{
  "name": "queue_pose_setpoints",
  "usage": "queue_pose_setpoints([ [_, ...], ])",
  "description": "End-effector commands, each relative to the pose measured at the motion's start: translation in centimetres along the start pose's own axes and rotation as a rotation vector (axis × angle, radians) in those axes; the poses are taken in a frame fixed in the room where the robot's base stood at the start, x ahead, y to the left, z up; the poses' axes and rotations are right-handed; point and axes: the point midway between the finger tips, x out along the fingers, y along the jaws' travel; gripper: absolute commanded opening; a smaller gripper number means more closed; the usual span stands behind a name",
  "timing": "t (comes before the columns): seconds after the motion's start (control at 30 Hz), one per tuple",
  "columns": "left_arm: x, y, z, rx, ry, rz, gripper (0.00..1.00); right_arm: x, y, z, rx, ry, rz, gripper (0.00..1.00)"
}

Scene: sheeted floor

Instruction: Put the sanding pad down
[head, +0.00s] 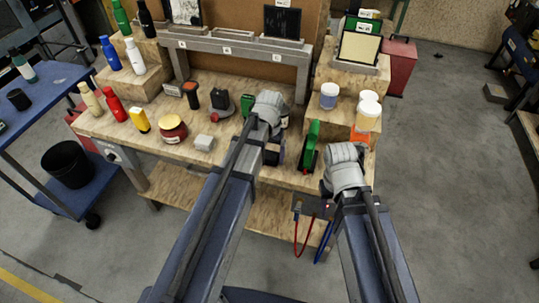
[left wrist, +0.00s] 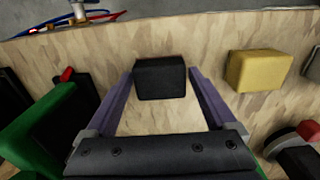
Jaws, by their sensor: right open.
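The sanding pad (left wrist: 160,77) is a dark block in the left wrist view, between the two purple fingers of my left gripper (left wrist: 160,74).
A pale block (head: 204,143) lies to the left of my left gripper, and a green tool (head: 310,147) stands to its right. White jars (head: 368,112) stand on a wooden step at right. Bare wood lies around the pad.

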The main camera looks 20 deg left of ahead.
Motion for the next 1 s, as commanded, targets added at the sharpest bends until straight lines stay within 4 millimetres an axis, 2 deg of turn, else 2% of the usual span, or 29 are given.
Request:
queue_pose_setpoints([
  [0.07, 0.0, 0.0, 0.0, 0.000, 0.000, 0.000, 1.00, 0.0, 0.0, 0.0, 0.000, 0.000, 0.000, 0.50],
  [0.47, 0.5, 0.0, 0.0, 0.000, 0.000, 0.000, 1.00, 0.5, -0.1, 0.0, 0.000, 0.000, 0.000, 0.50],
  [0.67, -1.6, 0.0, 0.0, 0.000, 0.000, 0.000, 1.00, -1.5, 0.1, 0.1, 0.000, 0.000, 0.000, 0.50],
  [1.0, -6.1, 0.3, -0.1, 0.000, 0.000, 0.000, 1.00, -6.1, 0.6, 0.4, 0.000, 0.000, 0.000, 0.50],
])
